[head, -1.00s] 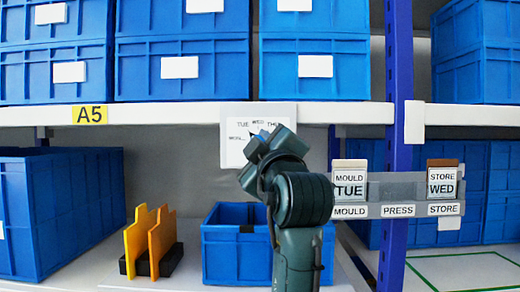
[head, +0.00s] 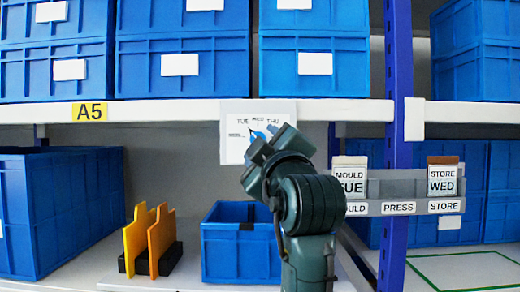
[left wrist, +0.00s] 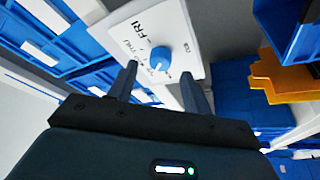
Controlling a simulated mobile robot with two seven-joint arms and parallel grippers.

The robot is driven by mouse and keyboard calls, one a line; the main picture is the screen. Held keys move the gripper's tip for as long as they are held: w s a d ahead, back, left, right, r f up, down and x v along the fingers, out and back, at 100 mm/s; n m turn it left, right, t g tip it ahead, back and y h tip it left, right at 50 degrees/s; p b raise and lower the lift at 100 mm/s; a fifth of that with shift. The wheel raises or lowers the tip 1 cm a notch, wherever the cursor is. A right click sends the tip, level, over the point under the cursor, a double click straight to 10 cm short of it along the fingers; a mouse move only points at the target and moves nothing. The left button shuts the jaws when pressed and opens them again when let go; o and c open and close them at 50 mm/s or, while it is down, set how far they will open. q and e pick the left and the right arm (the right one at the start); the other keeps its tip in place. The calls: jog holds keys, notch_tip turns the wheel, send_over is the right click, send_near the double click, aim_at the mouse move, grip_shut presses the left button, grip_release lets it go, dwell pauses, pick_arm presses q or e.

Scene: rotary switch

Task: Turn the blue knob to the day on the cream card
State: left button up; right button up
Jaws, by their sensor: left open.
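The blue knob (head: 259,133) sits on a white dial plate (head: 232,148) on the shelf edge; TUE, WED and THU read along the plate's top. In the left wrist view the knob (left wrist: 161,58) lies just beyond and between the fingertips, with no clear contact, and FRI and THU show on the plate. I cannot tell which day the knob points to. My left gripper (left wrist: 159,74) is open; in the head view its dark body (head: 262,158) covers the lower right of the plate. The cream-topped card (head: 350,162) reads MOULD TUE. My right gripper is not in view.
A brown-topped card (head: 442,180) reads STORE WED on the grey rail (head: 385,188), beside a PRESS label (head: 398,208). Below the dial stand an open blue bin (head: 222,255) and yellow-orange dividers (head: 138,238). The shelf edge (head: 165,111) runs above.

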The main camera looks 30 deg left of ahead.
pick_arm(q)
jog(key=b+v, duration=0.4)
jog(key=v, duration=0.6)
jog(key=shift+s+d, duration=0.15)
jog(key=shift+d, duration=0.15)
jog(key=shift+f, duration=0.1)
